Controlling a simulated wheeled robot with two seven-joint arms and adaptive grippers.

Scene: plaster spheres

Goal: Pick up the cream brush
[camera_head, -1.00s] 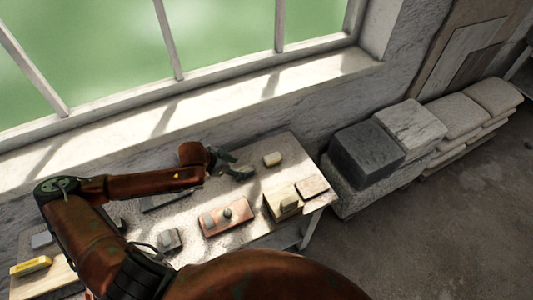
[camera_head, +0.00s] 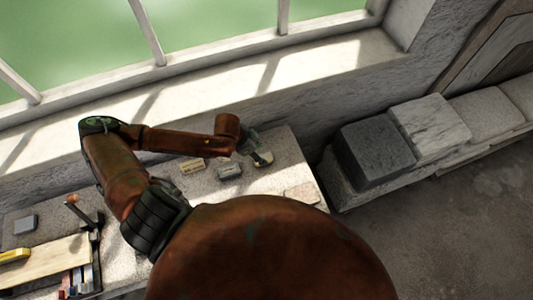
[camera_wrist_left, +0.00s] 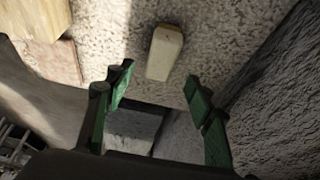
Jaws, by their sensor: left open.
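My right gripper is not in view.
A hammer (camera_head: 85,210) and a wooden board (camera_head: 45,262) are at the left. The wall and window sill (camera_head: 210,95) bound the table behind.

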